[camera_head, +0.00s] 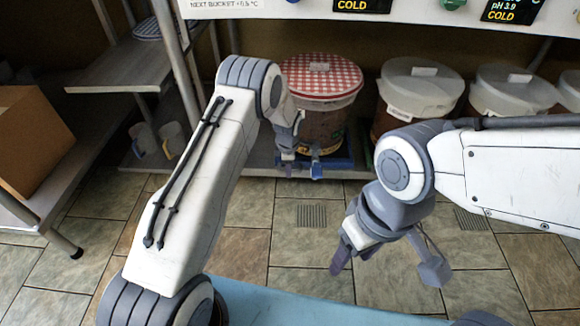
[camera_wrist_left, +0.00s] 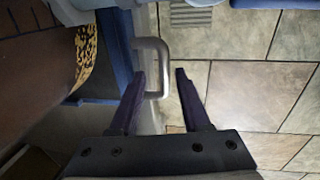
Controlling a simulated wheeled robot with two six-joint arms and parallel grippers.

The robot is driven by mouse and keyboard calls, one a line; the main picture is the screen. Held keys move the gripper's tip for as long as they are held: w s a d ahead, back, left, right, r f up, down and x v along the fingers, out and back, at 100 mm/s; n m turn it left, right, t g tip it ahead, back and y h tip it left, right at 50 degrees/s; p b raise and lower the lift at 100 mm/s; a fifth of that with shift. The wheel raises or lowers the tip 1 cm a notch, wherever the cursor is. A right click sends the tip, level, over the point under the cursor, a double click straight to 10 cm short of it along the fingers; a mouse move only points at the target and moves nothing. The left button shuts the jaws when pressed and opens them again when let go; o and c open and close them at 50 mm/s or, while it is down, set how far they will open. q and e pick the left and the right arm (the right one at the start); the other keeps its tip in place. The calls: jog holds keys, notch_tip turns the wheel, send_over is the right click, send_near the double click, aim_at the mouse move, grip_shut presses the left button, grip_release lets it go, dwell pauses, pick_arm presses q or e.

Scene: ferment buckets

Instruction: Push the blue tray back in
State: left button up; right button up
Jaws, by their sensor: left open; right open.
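The blue tray (camera_head: 338,163) is low on the shelf under the bucket with a red-checked cover (camera_head: 320,78), partly hidden by my left gripper. Its blue edge (camera_wrist_left: 121,45) shows in the left wrist view beside a grey metal handle (camera_wrist_left: 164,62). My left gripper (camera_head: 300,164) is at the tray's front. In the left wrist view, its open fingers (camera_wrist_left: 160,72) have the handle between their tips; I cannot tell whether they touch it. My right gripper (camera_head: 388,262) is open and empty over the floor.
More lidded buckets (camera_head: 418,88) stand to the right on the shelf. A cardboard box (camera_head: 30,138) is on a rack at the left, and mugs (camera_head: 171,138) stand on a low shelf. The tiled floor (camera_head: 240,258) in front is clear.

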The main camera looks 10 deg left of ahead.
pick_arm(q)
notch_tip(320, 180, up, 10)
jog(key=s+p, duration=0.2)
jog(key=p, duration=0.3)
jog(key=shift+d+r, duration=0.15)
